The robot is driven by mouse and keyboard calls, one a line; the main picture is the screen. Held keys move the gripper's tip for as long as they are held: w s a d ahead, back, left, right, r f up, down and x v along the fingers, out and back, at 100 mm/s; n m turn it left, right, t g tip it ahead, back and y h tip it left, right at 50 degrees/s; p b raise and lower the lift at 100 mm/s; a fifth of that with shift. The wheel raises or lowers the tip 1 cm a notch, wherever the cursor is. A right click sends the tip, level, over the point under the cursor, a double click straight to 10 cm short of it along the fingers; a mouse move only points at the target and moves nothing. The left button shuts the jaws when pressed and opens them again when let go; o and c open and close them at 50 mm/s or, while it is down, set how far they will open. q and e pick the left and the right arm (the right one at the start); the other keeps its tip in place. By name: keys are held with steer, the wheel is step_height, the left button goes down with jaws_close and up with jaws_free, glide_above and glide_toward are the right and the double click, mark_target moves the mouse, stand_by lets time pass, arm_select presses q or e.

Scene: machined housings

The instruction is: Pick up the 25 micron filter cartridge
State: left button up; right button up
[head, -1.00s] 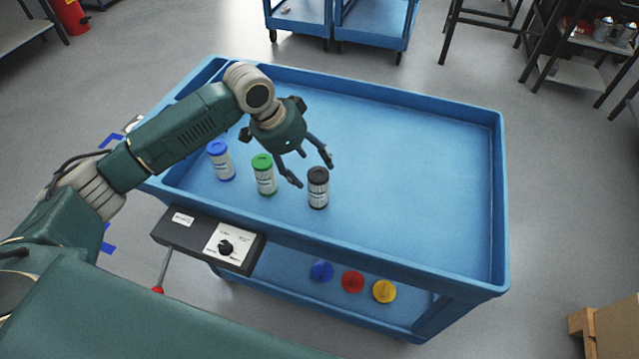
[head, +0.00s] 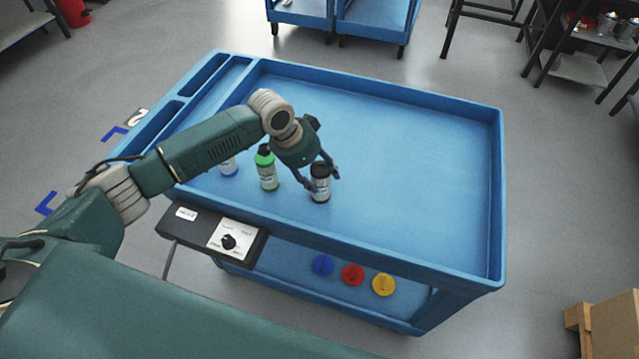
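Three white filter cartridges stand upright in the blue cart's top tray. One has a black cap (head: 320,192), one a green cap (head: 267,170), one is partly hidden behind my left arm (head: 229,168) with a blue lower rim. Their labels are too small to read, so I cannot tell which is 25 micron. My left gripper (head: 324,181) is down at the black-capped cartridge, one finger on each side of its upper part. The fingers look apart; whether they touch it is unclear. The gripper hides part of the cap. My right gripper is not in view.
The blue cart's tray (head: 400,160) is clear to the right, with a raised rim around it. A control box with a knob (head: 228,242) hangs on the near side. Blue (head: 322,265), red (head: 352,274) and yellow (head: 384,285) round pieces are on the lower shelf.

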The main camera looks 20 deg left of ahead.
arm_select(q)
steer(key=c, duration=0.4)
steer(key=shift+o, duration=0.2)
